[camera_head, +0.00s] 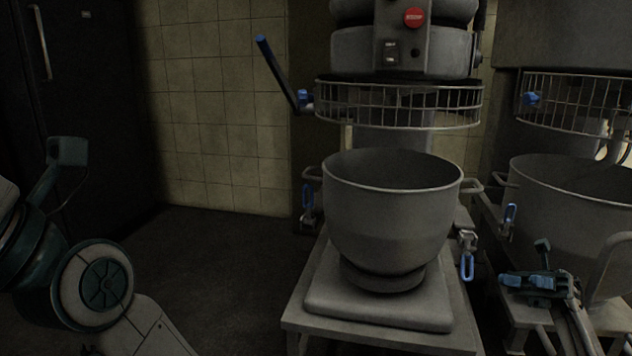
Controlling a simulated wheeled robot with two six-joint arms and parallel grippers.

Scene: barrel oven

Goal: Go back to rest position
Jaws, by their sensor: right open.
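My right gripper (529,281) is at the lower right, a dark green wrist with blue-tipped fingers. It is open, and nothing shows between its fingers. It appears in front of the right mixer's stand, beside the right bowl; whether it touches either I cannot tell. My left arm comes in at the left edge with green and white links. The fingers of my left gripper do not show.
A mixer with a large grey bowl (388,212) stands on a metal stand (375,307) in the middle. A second mixer bowl (573,203) is at the right. Its wire guard (585,98) is above. A dark cabinet (85,85) is at left. Floor (215,265) between is clear.

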